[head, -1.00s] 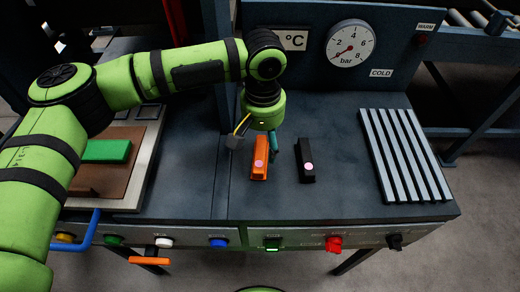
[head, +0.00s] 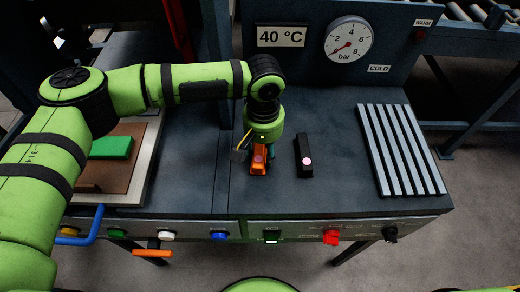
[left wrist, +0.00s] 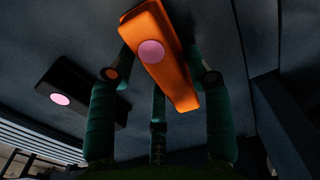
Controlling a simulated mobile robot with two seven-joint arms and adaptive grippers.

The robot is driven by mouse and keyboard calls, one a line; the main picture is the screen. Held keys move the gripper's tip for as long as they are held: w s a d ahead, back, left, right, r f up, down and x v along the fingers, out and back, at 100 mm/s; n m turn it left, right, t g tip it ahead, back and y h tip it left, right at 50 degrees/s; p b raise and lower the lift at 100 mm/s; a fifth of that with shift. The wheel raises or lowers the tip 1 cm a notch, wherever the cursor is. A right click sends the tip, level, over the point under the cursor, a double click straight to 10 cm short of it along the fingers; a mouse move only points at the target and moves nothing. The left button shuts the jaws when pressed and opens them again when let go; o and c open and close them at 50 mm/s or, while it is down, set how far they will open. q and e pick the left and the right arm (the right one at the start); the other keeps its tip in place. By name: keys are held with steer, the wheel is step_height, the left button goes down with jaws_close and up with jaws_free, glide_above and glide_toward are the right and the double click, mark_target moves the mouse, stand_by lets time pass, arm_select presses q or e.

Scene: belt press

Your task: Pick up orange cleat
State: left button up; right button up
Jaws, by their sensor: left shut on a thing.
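The orange cleat (head: 259,160) is a short bar with a pink dot on the dark bench top. It also shows close up in the left wrist view (left wrist: 170,70), between the green fingers. My left gripper (head: 258,158) is shut on the orange cleat, with fingers on both of its sides. Whether the cleat touches the bench is hard to tell. My right gripper is not in view.
A black cleat (head: 304,156) with a pink dot lies just right of the orange one. A ribbed grey rack (head: 402,150) is on the right side of the bench. A green block (head: 111,147) sits on a brown plate (head: 125,180) at left. A gauge (head: 349,43) stands behind.

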arm_select(q)
steer(key=shift+r, duration=0.3)
steer(key=r+b, duration=0.2)
steer(key=r, duration=0.1)
steer(key=shift+s+d+r, duration=0.2)
steer(key=shift+d+r, duration=0.1)
steer(key=shift+d, duration=0.1)
steer(key=s+d+r+b, duration=0.3)
steer(key=s+d+r, duration=0.3)
steer(key=d, duration=0.2)
steer(key=shift+s+d+r, duration=0.15)
steer(key=shift+s+r, duration=0.25)
